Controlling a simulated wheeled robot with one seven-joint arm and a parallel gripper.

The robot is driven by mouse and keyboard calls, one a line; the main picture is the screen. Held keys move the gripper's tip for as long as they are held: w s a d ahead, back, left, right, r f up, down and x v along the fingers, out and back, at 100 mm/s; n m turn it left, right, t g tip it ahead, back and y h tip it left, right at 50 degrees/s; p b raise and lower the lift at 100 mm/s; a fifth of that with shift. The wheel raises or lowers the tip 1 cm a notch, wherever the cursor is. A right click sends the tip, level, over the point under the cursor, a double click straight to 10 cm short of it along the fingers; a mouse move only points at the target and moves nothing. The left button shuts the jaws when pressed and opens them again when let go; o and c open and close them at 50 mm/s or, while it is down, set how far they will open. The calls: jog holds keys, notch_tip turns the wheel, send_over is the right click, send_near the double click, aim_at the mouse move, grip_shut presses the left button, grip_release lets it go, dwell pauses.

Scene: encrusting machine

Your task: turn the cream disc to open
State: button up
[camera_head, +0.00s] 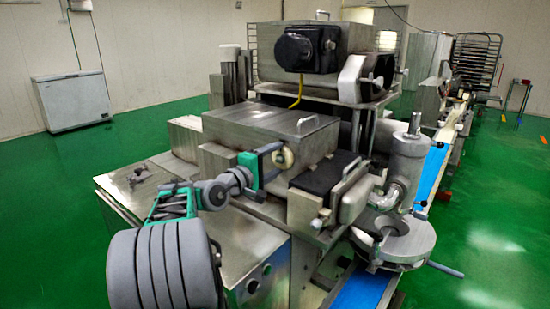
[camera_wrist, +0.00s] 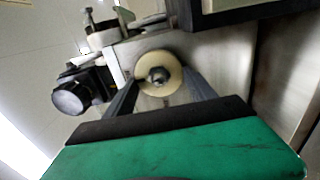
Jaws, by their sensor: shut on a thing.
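The cream disc (camera_head: 283,158) is mounted on the side of the steel box in the middle of the machine. In the wrist view the disc (camera_wrist: 157,77) is round, with a dark metal knob at its centre. My gripper (camera_head: 270,162) reaches it from the left. In the wrist view, the two dark fingers of my gripper (camera_wrist: 157,88) lie on either side of the disc, shut on it. The fingertips are partly hidden behind the disc's edge.
The steel box (camera_head: 270,125) has a lid with a handle. A black-topped block (camera_head: 325,173) with a bar handle stands right of the disc. A flat steel top (camera_head: 140,178) lies left, below my arm. A blue conveyor (camera_head: 432,170) runs at the right.

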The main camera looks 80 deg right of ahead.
dwell(0.4)
jog(key=o, duration=1.4)
jog(key=shift+c, duration=0.2)
jog(key=shift+w+a+f+b, duration=0.1)
jog(key=shift+w+a+b, duration=0.1)
jog(key=shift+a+b, duration=0.15)
jog(key=b+v, duration=0.2)
jog(key=v, duration=0.5)
